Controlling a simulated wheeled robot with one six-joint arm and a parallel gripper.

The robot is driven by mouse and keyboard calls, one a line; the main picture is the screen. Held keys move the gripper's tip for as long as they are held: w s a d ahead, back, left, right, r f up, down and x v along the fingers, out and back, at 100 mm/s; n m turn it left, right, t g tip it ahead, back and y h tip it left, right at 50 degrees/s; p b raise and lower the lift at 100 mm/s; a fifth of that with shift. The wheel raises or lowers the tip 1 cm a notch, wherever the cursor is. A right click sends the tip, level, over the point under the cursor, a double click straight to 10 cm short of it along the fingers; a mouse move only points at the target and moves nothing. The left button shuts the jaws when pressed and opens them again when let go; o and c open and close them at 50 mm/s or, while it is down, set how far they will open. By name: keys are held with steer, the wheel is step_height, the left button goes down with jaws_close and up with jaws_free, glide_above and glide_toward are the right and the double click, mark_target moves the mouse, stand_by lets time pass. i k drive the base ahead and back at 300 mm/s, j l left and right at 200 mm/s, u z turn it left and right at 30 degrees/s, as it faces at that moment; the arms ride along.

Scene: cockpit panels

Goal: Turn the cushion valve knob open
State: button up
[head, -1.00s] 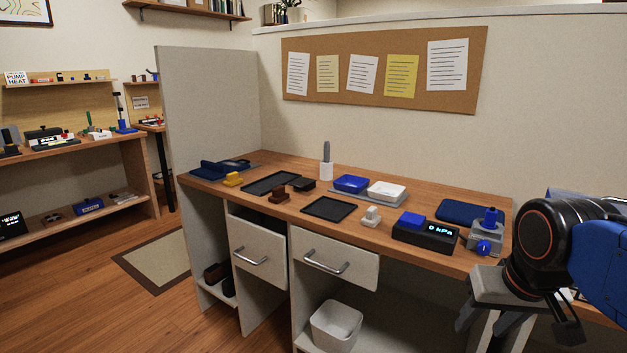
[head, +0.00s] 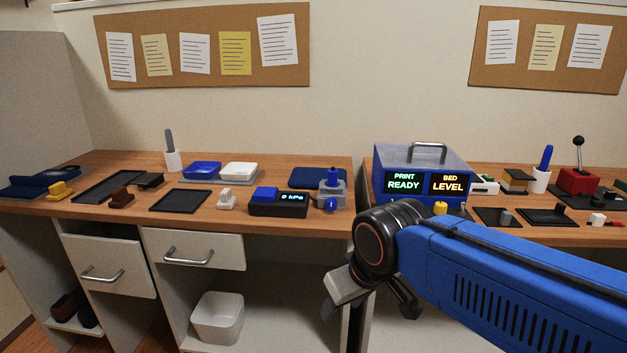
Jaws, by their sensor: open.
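The valve is a small grey block (head: 340,188) with a blue knob (head: 331,204) on its front and a blue piece (head: 332,176) on top. It stands near the right front edge of the left desk. Left of it, a black box (head: 279,204) with a blue top reads "0 kPa". A flat dark blue cushion (head: 318,178) lies behind. My gripper (head: 341,314) is open and hangs below the desk edge, in front of and lower than the knob, apart from it. The knob's exact turn angle is too small to tell.
A grey-blue machine (head: 420,165) with "PRINT READY" and "BED LEVEL" screens stands right of the valve. A small white item (head: 226,199) and a black tray (head: 181,201) lie to the left. Drawer handles (head: 189,257) stick out below. A white bin (head: 217,318) is beneath.

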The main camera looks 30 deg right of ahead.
mark_target(331, 202)
steer(key=k+l+z, duration=0.35)
steer(key=z, duration=0.15)
steer(key=k+l+z, duration=0.25)
steer(key=l+z, duration=0.25)
